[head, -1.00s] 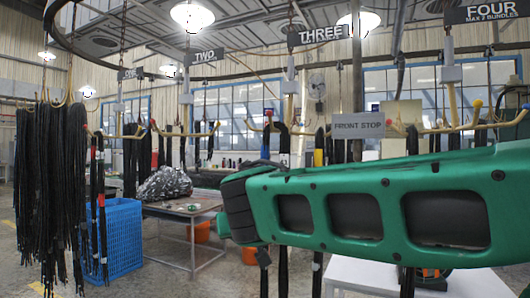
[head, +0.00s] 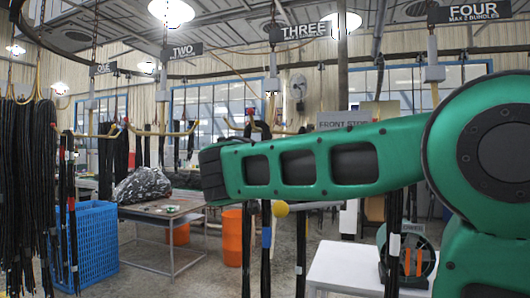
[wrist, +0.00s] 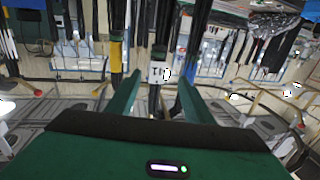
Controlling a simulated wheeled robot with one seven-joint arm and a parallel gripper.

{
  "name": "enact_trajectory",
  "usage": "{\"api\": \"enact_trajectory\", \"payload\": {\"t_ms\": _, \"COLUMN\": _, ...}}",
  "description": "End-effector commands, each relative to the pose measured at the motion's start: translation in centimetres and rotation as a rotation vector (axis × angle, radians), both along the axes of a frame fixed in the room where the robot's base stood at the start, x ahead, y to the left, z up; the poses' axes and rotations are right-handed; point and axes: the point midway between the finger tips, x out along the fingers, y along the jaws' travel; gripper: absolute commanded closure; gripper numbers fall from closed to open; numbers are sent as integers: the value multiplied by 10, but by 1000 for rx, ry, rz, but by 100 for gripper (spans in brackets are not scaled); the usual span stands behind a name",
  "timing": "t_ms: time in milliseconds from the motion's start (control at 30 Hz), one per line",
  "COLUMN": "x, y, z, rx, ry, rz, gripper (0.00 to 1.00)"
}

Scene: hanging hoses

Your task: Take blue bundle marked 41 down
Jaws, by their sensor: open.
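In the head view a dark hose bundle with a blue band (head: 266,237) hangs below my green arm, under the THREE sign. Its upper part is hidden behind the arm, and I cannot read a 41 on it. My gripper (wrist: 158,82) shows in the wrist view, with its two green fingers apart and nothing clearly held between them. In the head view my gripper cannot be made out.
Signs ONE, TWO, THREE (head: 303,31) and FOUR (head: 465,12) hang above the hooks. A blue crate (head: 97,243), a metal table (head: 160,213), an orange bin (head: 236,236) and a white table (head: 345,267) stand around.

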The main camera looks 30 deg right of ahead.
Motion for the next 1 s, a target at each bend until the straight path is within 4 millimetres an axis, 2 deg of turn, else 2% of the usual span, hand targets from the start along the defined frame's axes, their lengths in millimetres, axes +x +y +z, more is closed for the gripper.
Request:
{"api": "enact_trajectory", "payload": {"t_ms": 300, "x": 34, "y": -28, "z": 1, "rx": -2, "ry": -2, "rz": -4, "gripper": 53}}
{"api": "enact_trajectory", "payload": {"t_ms": 567, "x": 46, "y": -40, "z": 2, "rx": -1, "ry": -3, "rz": -4, "gripper": 53}}
{"api": "enact_trajectory", "payload": {"t_ms": 833, "x": 73, "y": -64, "z": 5, "rx": -2, "ry": -2, "rz": -3, "gripper": 53}}
{"api": "enact_trajectory", "payload": {"t_ms": 1000, "x": 79, "y": -69, "z": 6, "rx": -2, "ry": -4, "rz": 0, "gripper": 53}}
